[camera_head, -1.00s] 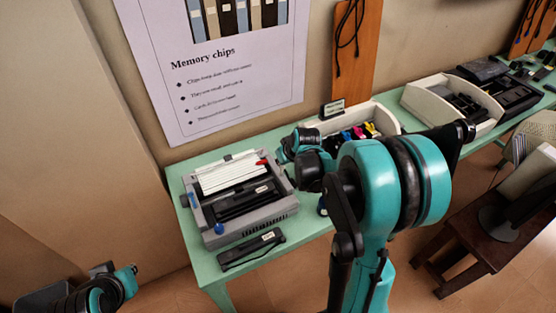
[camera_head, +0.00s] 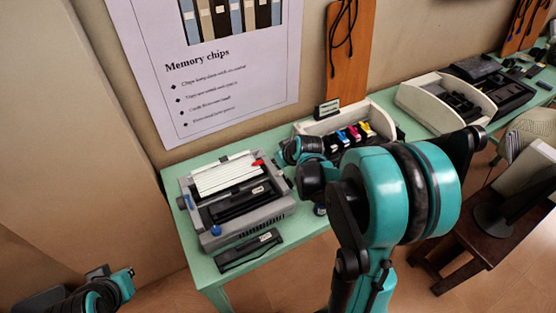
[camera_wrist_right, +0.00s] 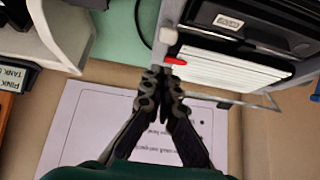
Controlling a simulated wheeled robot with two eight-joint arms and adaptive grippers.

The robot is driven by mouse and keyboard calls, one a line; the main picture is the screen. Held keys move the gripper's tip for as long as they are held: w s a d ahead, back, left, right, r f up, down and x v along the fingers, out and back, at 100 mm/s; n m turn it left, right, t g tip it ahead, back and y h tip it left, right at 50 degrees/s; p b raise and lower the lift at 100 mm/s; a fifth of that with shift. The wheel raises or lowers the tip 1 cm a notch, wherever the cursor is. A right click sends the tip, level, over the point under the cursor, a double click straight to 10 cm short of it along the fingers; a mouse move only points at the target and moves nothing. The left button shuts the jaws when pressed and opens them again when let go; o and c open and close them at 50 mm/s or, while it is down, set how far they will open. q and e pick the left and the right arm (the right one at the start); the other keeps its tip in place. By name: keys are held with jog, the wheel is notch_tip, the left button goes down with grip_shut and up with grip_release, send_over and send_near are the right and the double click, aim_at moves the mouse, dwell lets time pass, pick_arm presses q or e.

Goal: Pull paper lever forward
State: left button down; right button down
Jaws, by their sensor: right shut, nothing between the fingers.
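The printer (camera_head: 210,226) stands open at the left end of the green table. A small red lever tip (camera_head: 258,162) shows at its far right corner, by the white ribbed paper feed (camera_head: 226,174); I take it for the paper lever. The red tip (camera_wrist_right: 175,61) also shows in the right wrist view, just ahead of my right gripper (camera_wrist_right: 164,76). That gripper is shut and empty, its fingertips very close to the lever; I cannot tell whether they touch. In the head view its fingers are hidden behind my wrist. Part of my left arm shows at the lower left, its fingers not visible.
A black cartridge (camera_head: 249,251) lies in front of the printer. A white box of coloured ink tanks (camera_head: 372,113) stands right of it, close to my right wrist. A second white bin (camera_head: 408,96) is farther right. The wall poster (camera_head: 215,113) is close behind the table.

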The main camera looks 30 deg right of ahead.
jog(key=shift+w+r, duration=0.3)
jog(key=shift+w, duration=0.05)
jog(key=p+v, duration=0.4)
jog(key=v, duration=0.5)
jog(key=shift+w+r, duration=0.3)
jog(key=shift+r, duration=0.1)
